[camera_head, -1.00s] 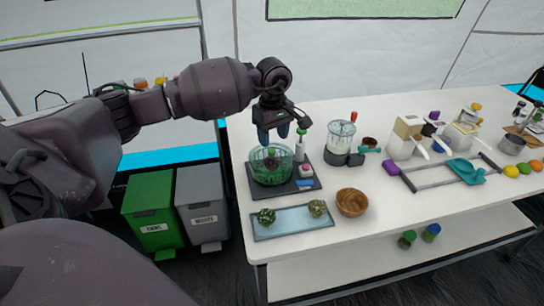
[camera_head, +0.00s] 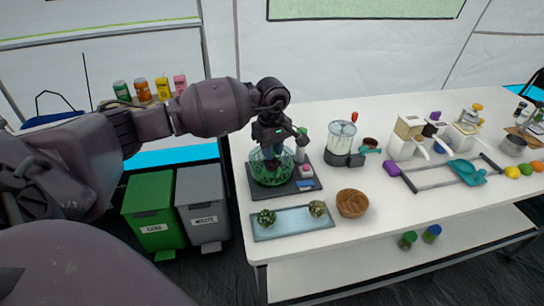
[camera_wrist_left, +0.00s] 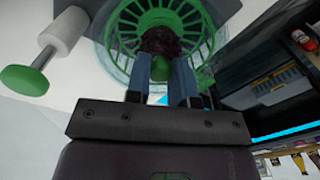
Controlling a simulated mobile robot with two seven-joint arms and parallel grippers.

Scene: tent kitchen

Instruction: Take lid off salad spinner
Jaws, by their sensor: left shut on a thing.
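The salad spinner (camera_head: 265,176) is a see-through bowl with a green ribbed basket, on a dark base plate (camera_head: 284,191). In the left wrist view its green ribs (camera_wrist_left: 125,30) fan out around a dark purple-brown mass (camera_wrist_left: 163,38). My left gripper (camera_head: 271,158) points down at the middle of the spinner. In the left wrist view its fingers (camera_wrist_left: 168,78) are shut on a small green knob-like piece (camera_wrist_left: 160,68), seemingly the lid's knob. The clear lid's edge cannot be made out. My right gripper is not in view.
A white crank with a green end (camera_head: 300,152) stands right beside the spinner. A blue tray (camera_head: 290,225) with two green vegetables and a wooden bowl (camera_head: 352,203) are in front. A blender-like jar (camera_head: 341,138) stands to the right. Two bins (camera_head: 203,205) are left of the table.

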